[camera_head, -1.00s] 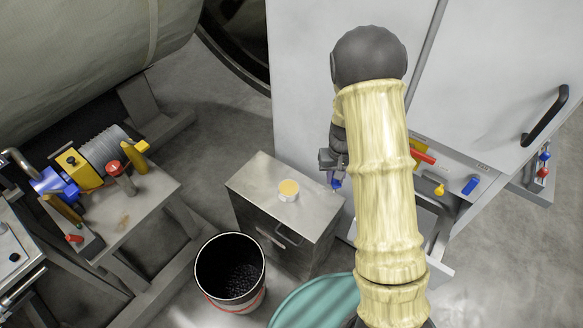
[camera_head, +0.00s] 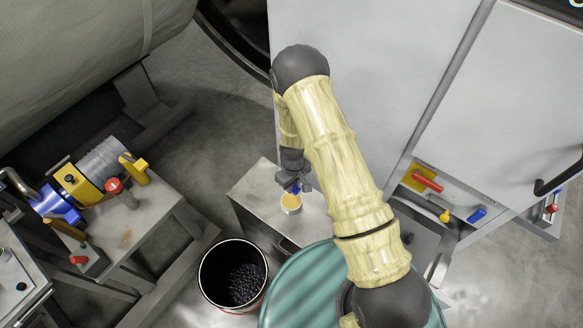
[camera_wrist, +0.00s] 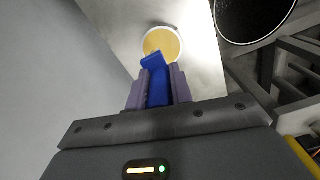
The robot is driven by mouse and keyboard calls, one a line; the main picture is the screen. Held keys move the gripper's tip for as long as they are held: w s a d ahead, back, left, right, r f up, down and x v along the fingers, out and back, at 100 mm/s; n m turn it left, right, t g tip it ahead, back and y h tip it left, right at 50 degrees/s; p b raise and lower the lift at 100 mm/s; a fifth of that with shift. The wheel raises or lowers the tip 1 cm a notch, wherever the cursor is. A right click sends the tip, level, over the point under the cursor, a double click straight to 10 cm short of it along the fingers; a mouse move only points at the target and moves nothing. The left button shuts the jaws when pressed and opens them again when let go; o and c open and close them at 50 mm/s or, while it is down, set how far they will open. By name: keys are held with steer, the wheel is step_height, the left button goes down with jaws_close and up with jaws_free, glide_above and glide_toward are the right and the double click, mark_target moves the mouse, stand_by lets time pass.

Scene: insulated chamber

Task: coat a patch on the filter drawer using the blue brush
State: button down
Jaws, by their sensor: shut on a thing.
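My gripper (camera_head: 293,184) is shut on the blue brush (camera_wrist: 158,88), whose end points away from the jaws. In the wrist view my gripper (camera_wrist: 157,80) has a finger on each side of the brush. A small white pot with yellow-orange contents (camera_head: 291,205) stands just below the brush on a grey metal cabinet. In the wrist view the brush's end overlaps the near rim of the pot (camera_wrist: 163,42); I cannot tell whether they touch. An open grey drawer (camera_head: 418,240) at the white housing is partly behind my arm; I cannot tell whether it is the filter drawer.
A black bucket of dark granules (camera_head: 232,272) stands left of the metal cabinet top (camera_head: 255,190). A teal round surface (camera_head: 295,290) lies in front. A bench with a yellow-blue machine (camera_head: 75,185) is at left.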

steer(key=shift+a+f, duration=0.15)
steer(key=shift+a, duration=0.1)
steer(key=shift+f+b, duration=2.2)
steer(key=shift+f, duration=0.8)
steer(key=shift+f+b, duration=0.4)
steer(key=shift+f, duration=0.15)
steer(key=shift+r, duration=0.1)
stand_by(0.4)
steer(key=shift+d+r+p, duration=0.1)
steer(key=shift+r+p, duration=0.6)
steer(key=shift+r, duration=0.15)
steer(key=shift+r+p, duration=1.85)
steer(key=shift+r, duration=0.8)
